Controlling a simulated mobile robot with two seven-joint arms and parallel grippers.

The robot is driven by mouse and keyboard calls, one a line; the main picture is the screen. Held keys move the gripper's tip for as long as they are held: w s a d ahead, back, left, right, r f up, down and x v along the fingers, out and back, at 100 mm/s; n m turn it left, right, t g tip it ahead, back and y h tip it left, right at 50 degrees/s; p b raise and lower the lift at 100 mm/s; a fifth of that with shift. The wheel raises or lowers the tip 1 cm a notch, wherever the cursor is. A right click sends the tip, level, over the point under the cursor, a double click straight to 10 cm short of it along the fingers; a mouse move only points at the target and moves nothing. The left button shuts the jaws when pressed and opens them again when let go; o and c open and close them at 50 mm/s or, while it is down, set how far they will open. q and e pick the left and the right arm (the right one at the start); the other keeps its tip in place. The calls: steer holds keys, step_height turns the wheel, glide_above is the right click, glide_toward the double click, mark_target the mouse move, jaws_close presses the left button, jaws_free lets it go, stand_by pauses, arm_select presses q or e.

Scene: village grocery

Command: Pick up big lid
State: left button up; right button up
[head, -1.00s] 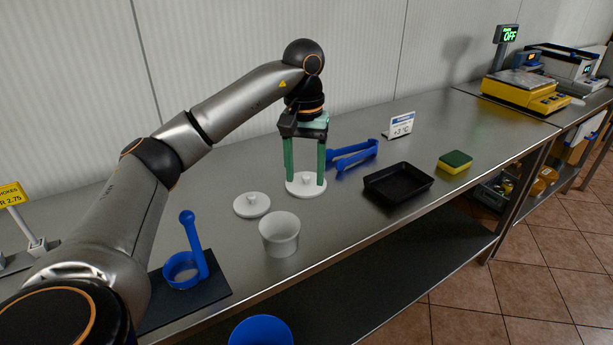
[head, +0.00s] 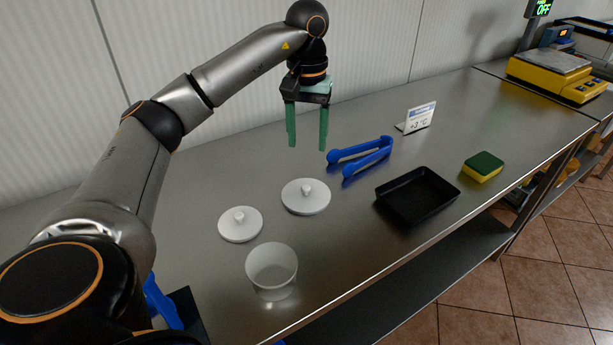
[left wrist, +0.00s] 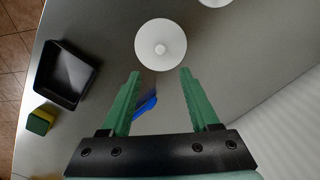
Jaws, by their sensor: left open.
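The big lid (head: 306,196), a round white disc with a small knob, lies flat on the steel counter; it also shows in the left wrist view (left wrist: 152,54), just beyond the fingertips. A slightly smaller white lid (head: 240,226) lies to its left and is cut off at the top of the left wrist view (left wrist: 214,2). My left gripper (head: 308,143) has green fingers, spread and empty. It hangs above the counter, clear of the big lid and apart from it. The left wrist view shows nothing between its fingertips (left wrist: 160,73). My right gripper is not in view.
A white tub (head: 272,268) stands in front of the lids. Blue tongs (head: 360,153), a black tray (head: 418,196) and a yellow-green sponge (head: 483,167) lie to the right. A small sign (head: 416,118) and the wall are behind. A yellow scale (head: 550,75) is far right.

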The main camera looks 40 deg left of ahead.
mark_target(306, 186)
arm_select(q)
step_height(306, 186, down, 12)
steer(key=shift+s+r+b, duration=0.1)
steer(key=shift+s+b, duration=0.05)
steer(key=shift+b, duration=0.2)
steer(key=shift+c, duration=0.4)
jaws_close()
